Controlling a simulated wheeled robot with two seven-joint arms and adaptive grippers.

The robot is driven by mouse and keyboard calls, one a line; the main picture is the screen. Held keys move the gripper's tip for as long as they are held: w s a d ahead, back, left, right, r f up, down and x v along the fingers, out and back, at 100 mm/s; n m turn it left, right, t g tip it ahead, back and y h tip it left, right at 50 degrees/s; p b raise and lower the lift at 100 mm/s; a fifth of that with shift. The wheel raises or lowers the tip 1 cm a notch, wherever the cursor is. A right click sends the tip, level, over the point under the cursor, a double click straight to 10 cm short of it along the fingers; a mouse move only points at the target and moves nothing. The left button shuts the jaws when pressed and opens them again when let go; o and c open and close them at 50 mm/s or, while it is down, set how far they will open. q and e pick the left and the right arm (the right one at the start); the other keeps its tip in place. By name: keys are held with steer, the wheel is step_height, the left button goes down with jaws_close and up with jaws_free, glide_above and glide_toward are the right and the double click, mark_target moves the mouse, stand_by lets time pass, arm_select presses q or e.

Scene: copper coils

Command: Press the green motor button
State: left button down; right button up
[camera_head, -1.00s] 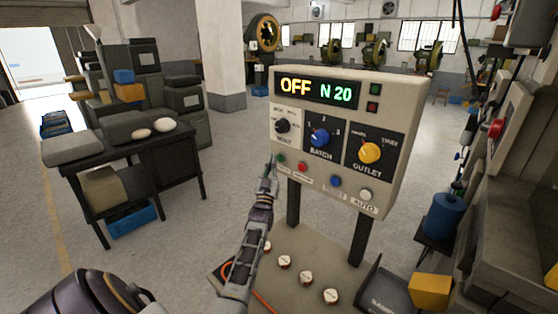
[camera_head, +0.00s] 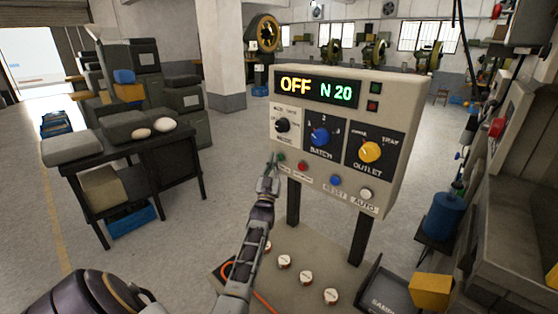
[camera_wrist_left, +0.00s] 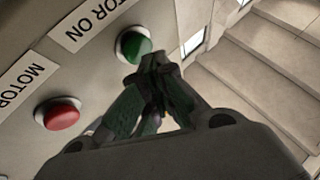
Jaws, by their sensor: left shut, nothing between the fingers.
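The green motor button (camera_head: 281,158) is at the lower left of the control box front, partly hidden behind my left gripper's tip. In the left wrist view the green button (camera_wrist_left: 133,46) sits beside a label reading "MOTOR ON". My left gripper (camera_head: 273,160) is shut and empty. In the left wrist view its fingertips (camera_wrist_left: 158,62) are at the button's lower right edge; I cannot tell whether they touch it. The display (camera_head: 316,89) on the control box (camera_head: 405,130) reads "OFF N 20". My right gripper is not in view.
A red button (camera_head: 303,167), also in the left wrist view (camera_wrist_left: 60,116), is next to the green one. A blue button (camera_head: 335,180) and a white button (camera_head: 366,193) follow to the right. Three knobs are above. A dark table (camera_head: 140,150) stands at left.

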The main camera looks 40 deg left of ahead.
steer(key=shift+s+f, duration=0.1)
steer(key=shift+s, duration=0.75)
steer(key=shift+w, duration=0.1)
